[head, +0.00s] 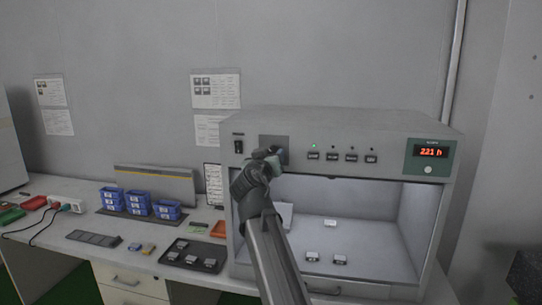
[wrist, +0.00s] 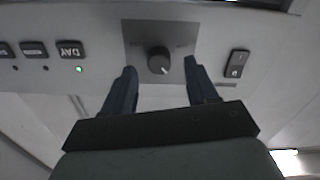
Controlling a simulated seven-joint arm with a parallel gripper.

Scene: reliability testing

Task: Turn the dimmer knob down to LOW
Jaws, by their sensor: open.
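The dimmer knob (wrist: 159,61) is a dark round knob on a grey square plate (wrist: 132,32), on the front panel of the cabinet. In the wrist view a pale pointer mark on it points to the picture's lower right; the small labels beside it are too faint to read. My gripper (wrist: 160,68) is open, with one blue finger on each side of the knob in the picture and a gap to it on both sides. In the head view my gripper (head: 270,156) is in front of the plate (head: 274,142) and hides the knob.
A rocker switch (wrist: 236,64) is beside the plate. A row of buttons is on the other side, including DAY (wrist: 70,49) with a green light. The cabinet (head: 330,119) has a red display (head: 431,151). Blue bins (head: 138,201) and a dark tray (head: 193,256) are on the bench.

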